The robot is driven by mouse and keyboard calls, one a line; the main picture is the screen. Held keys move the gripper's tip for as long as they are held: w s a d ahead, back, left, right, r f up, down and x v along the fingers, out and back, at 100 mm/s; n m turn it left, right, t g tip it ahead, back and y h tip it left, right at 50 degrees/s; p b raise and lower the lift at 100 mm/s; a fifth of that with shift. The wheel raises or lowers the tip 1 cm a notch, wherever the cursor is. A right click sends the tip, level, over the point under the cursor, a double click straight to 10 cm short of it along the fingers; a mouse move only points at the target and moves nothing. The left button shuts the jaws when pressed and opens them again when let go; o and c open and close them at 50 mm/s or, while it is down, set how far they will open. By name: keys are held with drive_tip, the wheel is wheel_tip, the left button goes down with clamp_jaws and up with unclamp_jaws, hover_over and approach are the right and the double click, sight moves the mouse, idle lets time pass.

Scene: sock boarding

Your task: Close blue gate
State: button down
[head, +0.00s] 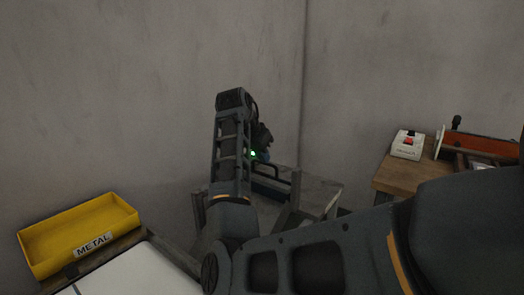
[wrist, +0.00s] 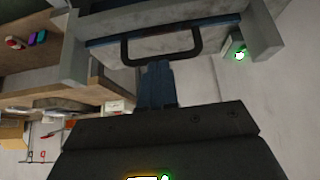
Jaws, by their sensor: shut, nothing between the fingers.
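The blue gate (head: 268,188) shows in the head view as a dark blue panel between grey posts on a grey stand. In the wrist view its narrow blue edge (wrist: 104,42) runs between two grey blocks, and a black U-shaped handle (wrist: 127,52) sticks out from it. My gripper (wrist: 158,66) is shut and empty, with its blue-grey fingertips at the handle's outer bar. I cannot tell whether they touch it. In the head view my gripper (head: 265,156) is above the handle, partly hidden by my arm. How far the gate stands open is unclear.
A yellow tray marked METAL (head: 80,232) is at the lower left. At the right a wooden bench (head: 392,180) bears a white box with a red switch (head: 408,144) and an orange tool (head: 480,146). Grey walls close off the corner behind the stand.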

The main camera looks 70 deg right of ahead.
drive_tip(key=shift+s+f, duration=0.1)
drive_tip(key=shift+f, duration=0.25)
drive_tip(key=shift+r, duration=0.1)
drive_tip(key=r+p, duration=0.5)
drive_tip(key=shift+d+r, duration=0.1)
drive_tip(key=shift+d, duration=0.3)
drive_tip(key=b+v, duration=0.1)
drive_tip(key=v, duration=0.8)
drive_tip(key=shift+a, duration=0.25)
